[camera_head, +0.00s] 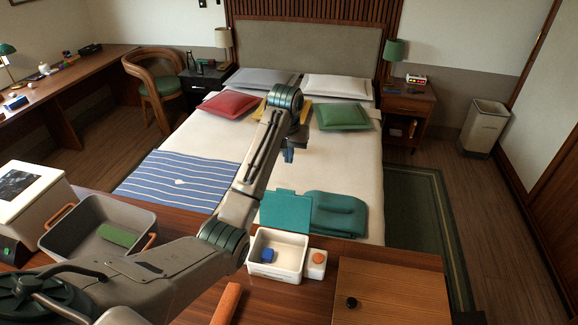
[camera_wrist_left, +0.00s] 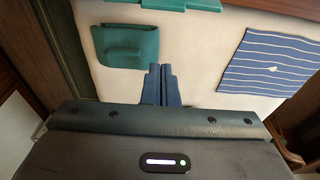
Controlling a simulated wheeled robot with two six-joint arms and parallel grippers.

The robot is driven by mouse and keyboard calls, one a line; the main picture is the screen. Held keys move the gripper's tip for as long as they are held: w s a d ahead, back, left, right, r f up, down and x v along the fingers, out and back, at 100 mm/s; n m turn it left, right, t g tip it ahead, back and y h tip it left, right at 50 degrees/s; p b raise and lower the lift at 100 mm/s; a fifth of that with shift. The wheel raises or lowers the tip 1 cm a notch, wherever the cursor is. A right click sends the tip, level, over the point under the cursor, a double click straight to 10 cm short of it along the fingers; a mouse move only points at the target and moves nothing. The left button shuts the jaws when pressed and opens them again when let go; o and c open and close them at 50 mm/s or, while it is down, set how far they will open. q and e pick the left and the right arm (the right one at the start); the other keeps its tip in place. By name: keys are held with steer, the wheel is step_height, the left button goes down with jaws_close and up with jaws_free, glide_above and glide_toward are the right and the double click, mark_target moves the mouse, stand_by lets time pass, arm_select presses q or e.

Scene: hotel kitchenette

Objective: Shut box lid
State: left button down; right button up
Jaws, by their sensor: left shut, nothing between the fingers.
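A small white box (camera_head: 291,273) stands open at the far edge of the counter, with a blue item (camera_head: 268,256) inside. Its teal lid (camera_head: 286,210) is raised at the far side, away from the opening. A teal edge that looks like the lid (camera_wrist_left: 190,4) shows at the top of the left wrist view. My left gripper (camera_head: 289,156) is shut and empty, held in the air beyond the lid, over the bed. Its blue fingers (camera_wrist_left: 160,88) show together in the left wrist view. My left forearm passes just left of the box. My right gripper is out of view.
A small white container with an orange top (camera_head: 317,270) stands right of the box. A wooden board with a black knob (camera_head: 390,290) lies further right. A grey bin (camera_head: 88,245) with orange handles is at left. Beyond are a folded teal cloth (camera_head: 335,212) and the bed.

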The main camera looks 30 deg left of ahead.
arm_select(q)
step_height(320, 180, down, 8)
steer(key=s+p, duration=0.2)
steer(key=p, duration=0.2)
steer(key=shift+s+d+f, duration=0.2)
steer(key=shift+d, duration=0.15)
